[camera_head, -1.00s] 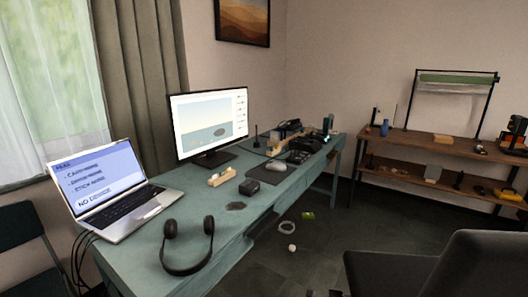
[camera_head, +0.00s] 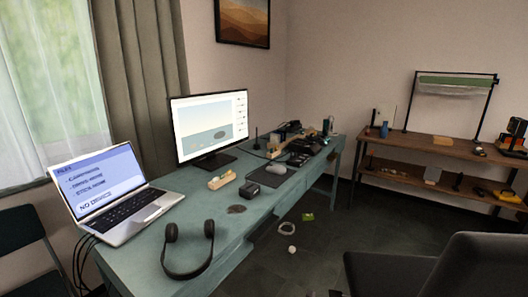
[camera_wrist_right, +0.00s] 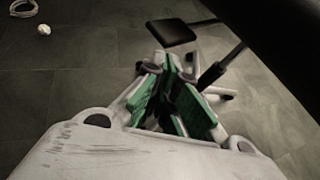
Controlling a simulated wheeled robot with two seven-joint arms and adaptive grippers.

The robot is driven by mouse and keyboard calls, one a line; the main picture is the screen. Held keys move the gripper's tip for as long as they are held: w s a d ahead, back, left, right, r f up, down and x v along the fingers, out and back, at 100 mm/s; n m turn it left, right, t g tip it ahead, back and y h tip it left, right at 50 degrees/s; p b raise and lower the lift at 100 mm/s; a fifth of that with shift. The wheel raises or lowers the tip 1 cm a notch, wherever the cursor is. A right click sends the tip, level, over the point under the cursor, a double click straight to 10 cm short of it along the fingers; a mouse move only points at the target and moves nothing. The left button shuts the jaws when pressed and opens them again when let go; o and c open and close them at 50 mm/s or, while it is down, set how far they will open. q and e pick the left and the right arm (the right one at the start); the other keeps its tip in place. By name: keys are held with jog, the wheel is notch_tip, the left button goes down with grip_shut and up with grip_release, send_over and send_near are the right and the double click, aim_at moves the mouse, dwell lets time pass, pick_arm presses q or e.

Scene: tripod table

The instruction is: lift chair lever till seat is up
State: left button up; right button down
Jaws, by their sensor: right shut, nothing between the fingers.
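A dark office chair (camera_head: 465,265) stands at the lower right of the head view, cut off by the frame. In the right wrist view, a black paddle-shaped lever (camera_wrist_right: 172,32) sticks out on a thin rod from beneath the dark seat (camera_wrist_right: 285,45). My right gripper (camera_wrist_right: 172,65), with green finger pads, is shut and empty. Its tips appear just below the paddle in the picture; I cannot tell whether they touch it. My left gripper is in neither current view.
A teal desk (camera_head: 130,262) holds a laptop (camera_head: 120,205), monitor (camera_head: 210,125) and headphones (camera_head: 187,250). A wooden shelf (camera_head: 440,150) stands at the far right. A pale ball (camera_wrist_right: 44,29) and a ring (camera_wrist_right: 23,8) lie on the tiled floor.

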dwell(0.5)
jog(key=shift+f, duration=0.1)
jog(key=shift+f+b, duration=0.7)
jog(key=shift+f, duration=0.7)
jog(key=shift+a, duration=0.1)
